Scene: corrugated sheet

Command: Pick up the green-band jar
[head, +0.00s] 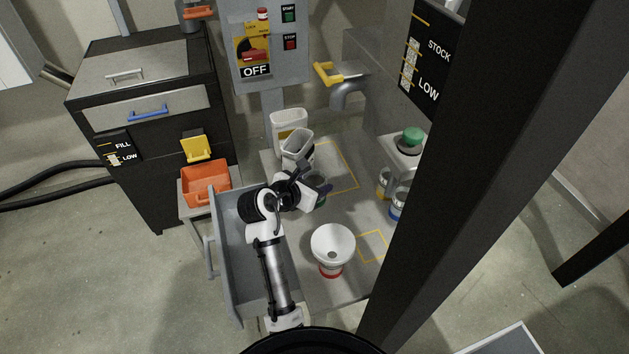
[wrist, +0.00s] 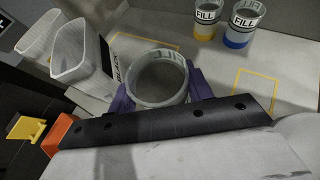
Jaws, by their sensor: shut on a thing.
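My gripper (wrist: 162,92) has its purple fingers on either side of an open, clear, round jar, the green-band jar (wrist: 158,72), and is shut on it. In the wrist view I look down into the jar, which seems empty; its band is hidden there. In the head view the jar (head: 317,183) is partly covered by my gripper (head: 320,189), and a little green shows low on it. It stands upright over the grey bench. I cannot tell whether its base touches the bench.
White bins (head: 290,128) stand close behind the jar. A yellow-band jar (head: 383,184) and a blue-band jar (head: 396,207) stand at the right. A white funnel (head: 332,240) sits on a red-band jar (head: 331,270) in front. An open drawer (head: 234,257) and orange bin (head: 205,184) are left.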

